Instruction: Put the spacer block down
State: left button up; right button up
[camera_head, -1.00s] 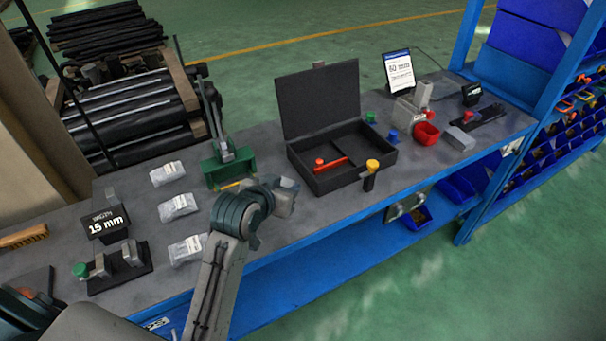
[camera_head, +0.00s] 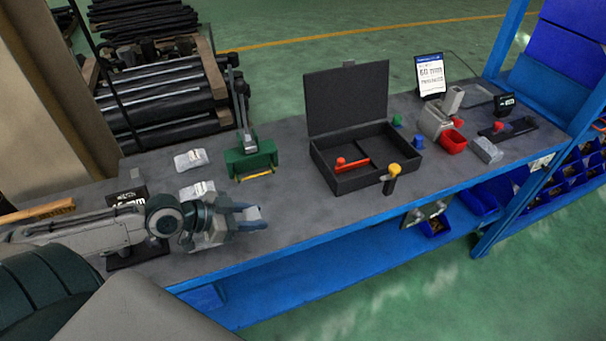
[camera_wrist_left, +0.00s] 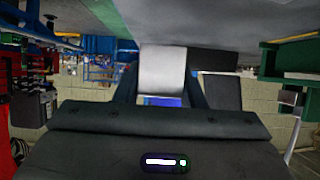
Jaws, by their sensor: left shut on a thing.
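My left gripper (camera_head: 245,217) reaches in from the left, above the front part of the grey bench (camera_head: 300,225). It is shut on a small silver-grey spacer block (camera_head: 252,213) at its fingertips. In the left wrist view the block (camera_wrist_left: 162,70) shows as a pale face between the two dark fingers (camera_wrist_left: 160,88). A grey surface lies close to the block in that view; I cannot tell whether they touch. My right gripper is not in view.
A green fixture (camera_head: 250,160) with an upright lever stands behind the gripper. Silver packets (camera_head: 190,159) lie to its left, beside a partly hidden black label stand (camera_head: 125,195). An open black case (camera_head: 345,185) stands to the right. Bare bench lies between gripper and case.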

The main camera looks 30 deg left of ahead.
pick_arm(q)
jog(key=shift+s+a+r, duration=0.2)
jog(key=shift+s+a, duration=0.1)
jog(key=shift+a, duration=0.2)
jog(key=shift+w+a+f+b, duration=0.1)
jog(key=shift+w+f+b, duration=0.05)
jog(key=shift+w+b, duration=0.4)
jog(key=w, duration=0.1)
jog(key=w+b, duration=0.1)
jog(key=w, duration=0.1)
jog(key=w+b, duration=0.1)
jog(key=shift+w+a+f, duration=0.1)
jog(key=shift+w+a, duration=0.15)
jog(key=p, duration=0.2)
send_over(277, 191)
jog(key=shift+s+f, duration=0.2)
jog(key=shift+s, duration=0.2)
jog(key=shift+w+f, duration=0.25)
jog(key=shift+w, duration=0.3)
notch_tip(277, 191, down, 3)
jog(key=shift+r+p, duration=0.1)
jog(key=shift+p, duration=0.65)
jog(key=shift+f, duration=0.3)
jog(key=shift+f, duration=0.1)
